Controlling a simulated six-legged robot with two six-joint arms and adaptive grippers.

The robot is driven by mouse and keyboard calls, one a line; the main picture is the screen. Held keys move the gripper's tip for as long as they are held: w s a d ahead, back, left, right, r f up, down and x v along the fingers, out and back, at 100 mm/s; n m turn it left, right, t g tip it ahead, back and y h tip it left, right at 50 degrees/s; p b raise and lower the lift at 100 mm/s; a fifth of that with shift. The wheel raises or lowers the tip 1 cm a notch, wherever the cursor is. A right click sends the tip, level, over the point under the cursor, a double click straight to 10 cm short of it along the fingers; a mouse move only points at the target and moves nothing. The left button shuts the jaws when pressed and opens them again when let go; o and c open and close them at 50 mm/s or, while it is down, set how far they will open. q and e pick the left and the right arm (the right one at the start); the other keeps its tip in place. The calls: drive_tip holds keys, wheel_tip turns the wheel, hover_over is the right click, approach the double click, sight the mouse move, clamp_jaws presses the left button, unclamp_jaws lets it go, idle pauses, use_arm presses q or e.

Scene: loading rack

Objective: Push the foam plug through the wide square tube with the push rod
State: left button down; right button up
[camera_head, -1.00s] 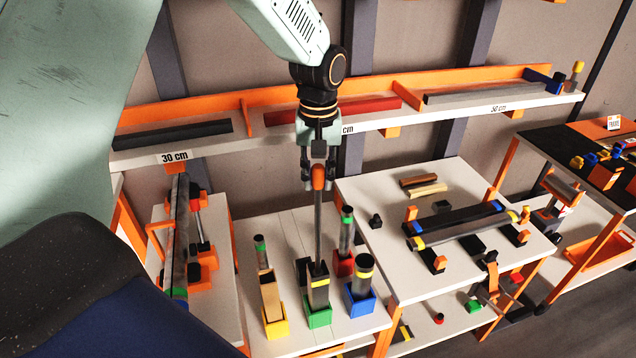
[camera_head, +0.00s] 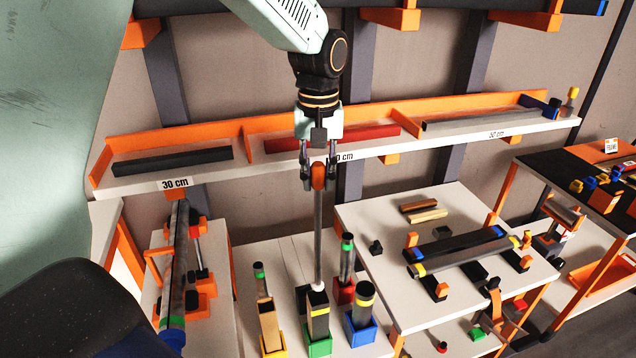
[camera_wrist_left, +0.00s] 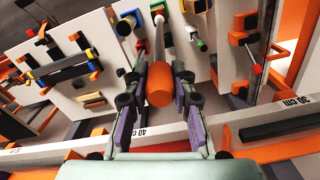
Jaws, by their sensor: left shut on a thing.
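My left gripper (camera_head: 318,182) is shut on the orange handle (camera_wrist_left: 160,86) of the push rod (camera_head: 318,235). The rod hangs upright, and its white tip (camera_head: 318,287) is at the mouth of the dark square tube with a yellow band (camera_head: 318,322). I cannot tell whether the tip is just inside or just above it. The tube stands upright in a green holder (camera_head: 319,346). The rod also runs away from the handle in the left wrist view (camera_wrist_left: 159,40). I see no foam plug; the tube's inside is hidden. My right gripper is not in view.
A yellow holder (camera_head: 275,348) with a tan square tube stands left. A blue holder (camera_head: 361,335) with a round dark tube stands right, and a red holder (camera_head: 344,294) behind. A long shelf (camera_head: 215,173) runs along the wall. The right-hand table (camera_head: 385,263) carries dark bars.

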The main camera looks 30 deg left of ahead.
use_arm(q)
drive_tip(key=shift+r, duration=2.5)
